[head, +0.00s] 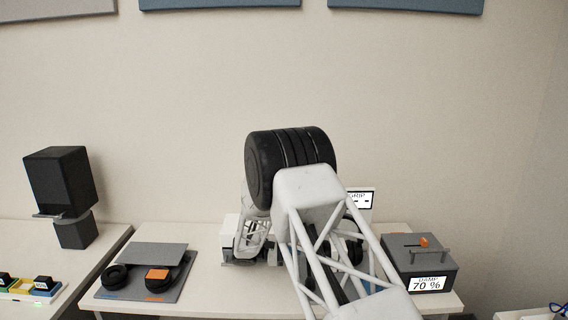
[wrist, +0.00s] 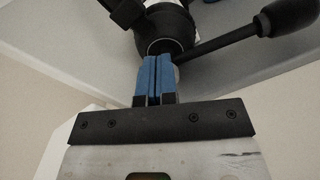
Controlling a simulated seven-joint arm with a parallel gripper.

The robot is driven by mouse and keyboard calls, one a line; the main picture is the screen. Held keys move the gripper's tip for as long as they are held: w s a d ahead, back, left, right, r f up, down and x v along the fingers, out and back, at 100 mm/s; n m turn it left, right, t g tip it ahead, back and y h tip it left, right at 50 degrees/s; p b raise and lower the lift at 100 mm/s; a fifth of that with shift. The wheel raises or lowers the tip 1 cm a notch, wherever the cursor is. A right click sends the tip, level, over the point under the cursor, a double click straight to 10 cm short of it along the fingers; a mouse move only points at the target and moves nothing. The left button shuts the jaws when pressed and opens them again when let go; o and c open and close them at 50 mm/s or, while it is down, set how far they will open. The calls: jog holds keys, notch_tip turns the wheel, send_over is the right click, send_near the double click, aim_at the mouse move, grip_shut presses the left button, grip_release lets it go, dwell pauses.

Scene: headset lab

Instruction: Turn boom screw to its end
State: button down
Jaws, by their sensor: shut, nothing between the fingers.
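In the wrist view my gripper (wrist: 154,80) has its two blue fingers pressed together with nothing between them. The fingertips are at the lower edge of a round black part (wrist: 165,30); I cannot tell whether they touch it. A black rod (wrist: 222,40) runs from that part to a black knob (wrist: 287,17) at the upper right. I cannot tell for sure which of these is the boom screw. In the head view my arm covers the gripper and most of what is behind it at the middle of the table.
On the table (head: 205,295) a grey mat (head: 180,283) holds headphone parts (head: 115,275) at the left. A dark box (head: 418,262) reading 70 % stands at the right. A black speaker-like block (head: 60,180) stands on the left table. A white-framed sign (head: 360,198) is partly hidden behind my arm.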

jog(key=shift+s+d+f+g, duration=0.15)
jog(key=shift+d+f+g, duration=0.05)
jog(key=shift+d, duration=0.2)
jog(key=shift+s+d+f+g, duration=0.15)
jog(key=shift+d+f+g, duration=0.05)
jog(key=shift+d, duration=0.2)
jog(key=shift+s+r, duration=0.1)
jog(key=shift+r, duration=0.35)
jog(key=a, duration=0.6)
jog(key=shift+a+r, duration=0.2)
jog(key=shift+a, duration=0.1)
dwell(0.3)
